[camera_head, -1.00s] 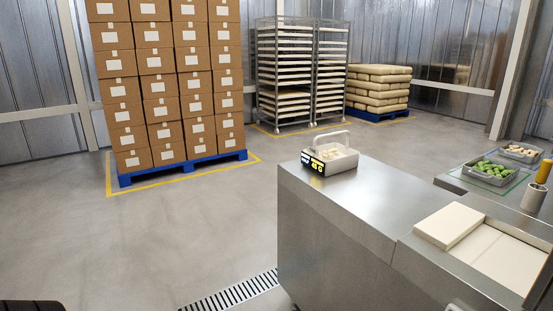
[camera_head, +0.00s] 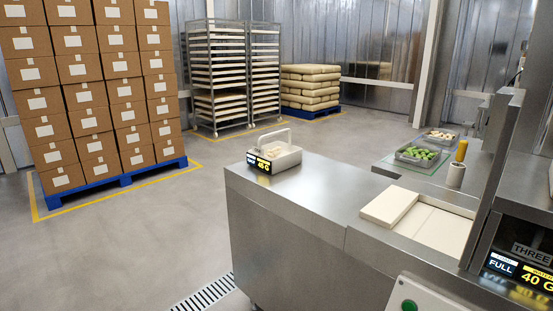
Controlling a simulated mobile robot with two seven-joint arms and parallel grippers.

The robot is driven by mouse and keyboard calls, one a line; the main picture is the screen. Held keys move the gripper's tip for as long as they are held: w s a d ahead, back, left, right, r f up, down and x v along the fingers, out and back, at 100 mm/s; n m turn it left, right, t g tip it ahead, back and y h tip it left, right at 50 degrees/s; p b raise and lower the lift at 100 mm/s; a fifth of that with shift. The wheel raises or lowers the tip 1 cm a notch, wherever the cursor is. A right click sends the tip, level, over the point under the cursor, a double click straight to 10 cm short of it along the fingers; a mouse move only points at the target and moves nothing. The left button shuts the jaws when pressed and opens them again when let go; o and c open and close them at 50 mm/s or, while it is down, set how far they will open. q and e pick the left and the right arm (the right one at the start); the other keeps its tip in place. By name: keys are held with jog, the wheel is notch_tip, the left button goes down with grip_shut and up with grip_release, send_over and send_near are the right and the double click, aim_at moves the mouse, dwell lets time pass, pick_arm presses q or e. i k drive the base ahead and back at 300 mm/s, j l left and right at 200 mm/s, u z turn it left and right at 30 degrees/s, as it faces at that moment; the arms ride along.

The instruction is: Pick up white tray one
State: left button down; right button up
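A flat, cream-white tray-like slab (camera_head: 389,205) lies on the steel counter at the right, raised above a second white flat piece (camera_head: 436,222) beside it. No number is readable on either, so I cannot tell which is white tray one. Neither of my grippers shows in the head view, and nothing is seen touching the white pieces.
A steel counter (camera_head: 290,200) carries a light handled container (camera_head: 285,158) with a lit label. Trays of green (camera_head: 417,154) and pale pieces (camera_head: 440,134) stand behind. A dark post (camera_head: 493,180) and displays (camera_head: 520,268) are at right.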

aim_at(274, 158)
jog(key=i+j+z, duration=0.1)
jog(key=z, duration=0.8)
jog(key=i+j+z, duration=0.15)
jog(key=j+z, duration=0.2)
jog(key=i+j+z, duration=0.1)
jog(key=j+z, duration=0.55)
jog(key=j, duration=0.4)
jog(key=j+z, duration=0.2)
jog(key=j, duration=1.35)
